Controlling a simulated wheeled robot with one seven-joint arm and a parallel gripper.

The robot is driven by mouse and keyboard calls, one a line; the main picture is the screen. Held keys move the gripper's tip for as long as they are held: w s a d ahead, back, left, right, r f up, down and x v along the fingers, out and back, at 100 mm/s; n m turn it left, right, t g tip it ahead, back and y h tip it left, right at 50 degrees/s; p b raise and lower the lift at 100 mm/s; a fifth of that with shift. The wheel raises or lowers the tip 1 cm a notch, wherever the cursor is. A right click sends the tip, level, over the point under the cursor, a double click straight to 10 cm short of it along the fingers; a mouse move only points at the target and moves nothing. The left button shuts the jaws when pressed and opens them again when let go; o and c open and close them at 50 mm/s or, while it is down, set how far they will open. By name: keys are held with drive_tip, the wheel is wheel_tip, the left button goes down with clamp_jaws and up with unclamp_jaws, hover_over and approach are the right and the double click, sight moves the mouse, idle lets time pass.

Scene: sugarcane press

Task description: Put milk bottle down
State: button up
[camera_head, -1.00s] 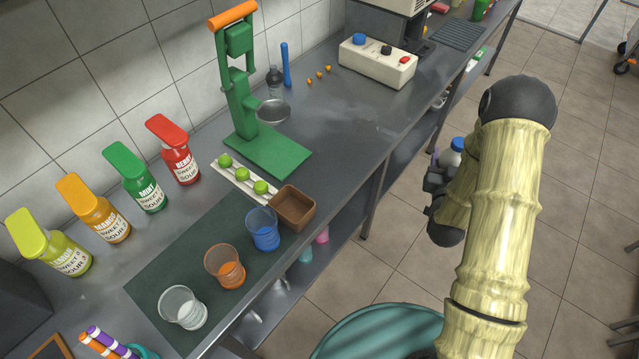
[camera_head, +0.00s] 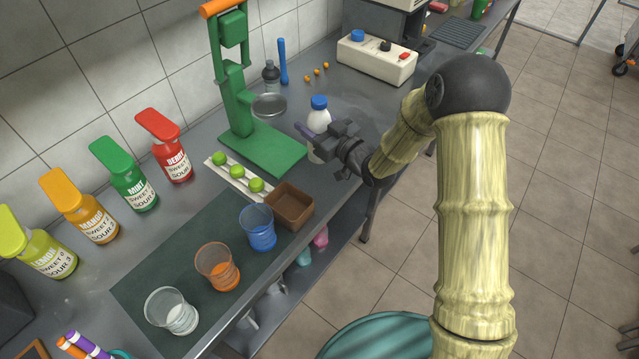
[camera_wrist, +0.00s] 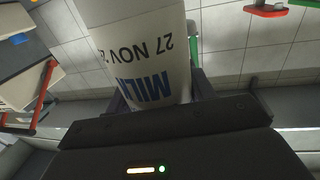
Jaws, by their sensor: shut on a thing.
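The milk bottle (camera_head: 318,118) is white with a blue cap. It is upright over the steel counter, to the right of the green press. My gripper (camera_head: 322,139) is shut on it from the right side. In the wrist view the bottle (camera_wrist: 138,50) fills the upper middle, with "MILK" and a date in print, between the fingers. Its lower part is partly hidden by my gripper in the head view, and I cannot tell whether its base touches the counter.
The green press (camera_head: 262,145) stands left of the bottle. A brown box (camera_head: 291,207), several limes and cups (camera_head: 258,228) are nearer the front. A white control box (camera_head: 376,60) stands behind. Bare counter (camera_head: 350,105) lies around the bottle.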

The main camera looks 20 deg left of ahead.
drive_tip(key=shift+r, duration=0.1)
drive_tip(key=shift+f+p, duration=0.35)
drive_tip(key=shift+f, duration=2.6)
drive_tip(key=shift+f, duration=2.05)
drive_tip(key=shift+f, duration=0.15)
drive_tip(key=o, duration=1.2)
drive_tip(key=shift+o, duration=0.2)
